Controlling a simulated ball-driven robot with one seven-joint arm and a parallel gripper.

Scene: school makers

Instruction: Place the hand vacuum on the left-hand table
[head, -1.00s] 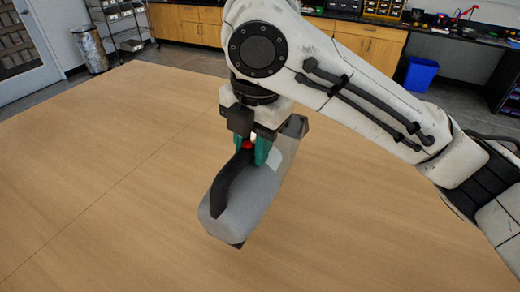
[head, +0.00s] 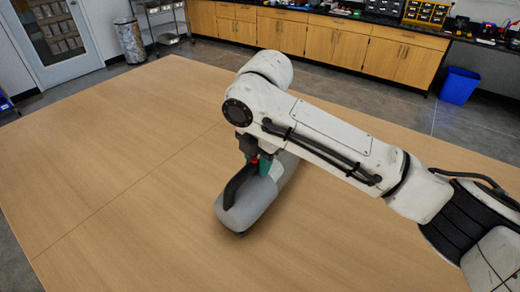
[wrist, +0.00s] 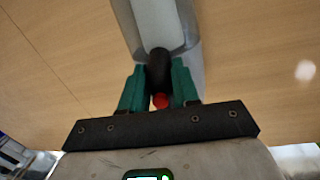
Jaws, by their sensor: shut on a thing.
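The hand vacuum (head: 253,206) has a grey body, a black handle and a red button. In the head view it is at or just above the wooden table (head: 110,170), near the middle; I cannot tell whether its underside touches the top. My gripper (head: 258,166) points down over it, with green fingers shut on the black handle. In the wrist view the fingers of my gripper (wrist: 160,88) sit on either side of the handle, and the grey vacuum body (wrist: 157,22) extends beyond.
The table top around the vacuum is bare, with wide free room to the left and in front. Beyond the table stand wooden cabinets (head: 330,40), a blue bin (head: 459,86), a metal trash can (head: 130,40) and a wire shelf (head: 166,20).

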